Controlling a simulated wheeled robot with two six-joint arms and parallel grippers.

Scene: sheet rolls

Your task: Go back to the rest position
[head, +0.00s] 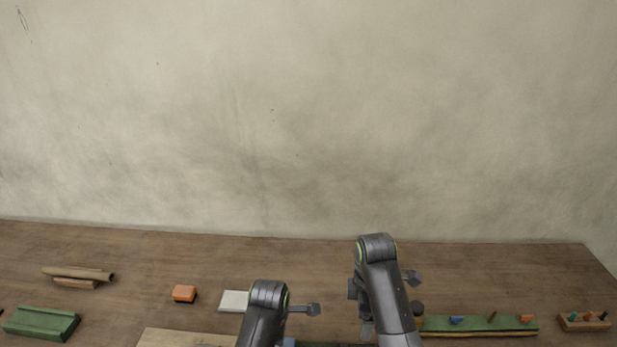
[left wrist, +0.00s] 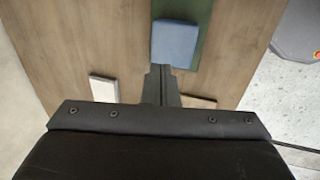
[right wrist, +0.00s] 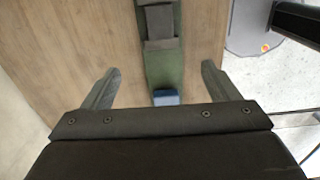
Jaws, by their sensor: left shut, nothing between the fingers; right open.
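My left gripper (left wrist: 160,72) is shut, its fingers together with nothing between them. It hangs over the wooden table, with a blue block (left wrist: 175,43) on a green strip (left wrist: 205,30) just beyond its tips. My right gripper (right wrist: 162,75) is open, its fingers wide apart and empty. Between and below them lies the green strip (right wrist: 163,68) with the blue block (right wrist: 166,97) and a dark grey piece (right wrist: 158,22). In the head view both my arms reach in from the bottom edge near the middle. The fingertips are not clear there.
On the table (head: 320,265) are brown rolls (head: 82,273), a green block (head: 40,323), an orange block (head: 184,293) and a white pad (head: 233,300). At right are a green board (head: 480,325) with small pieces and a wooden peg rack (head: 585,323). A wall (head: 300,120) stands behind.

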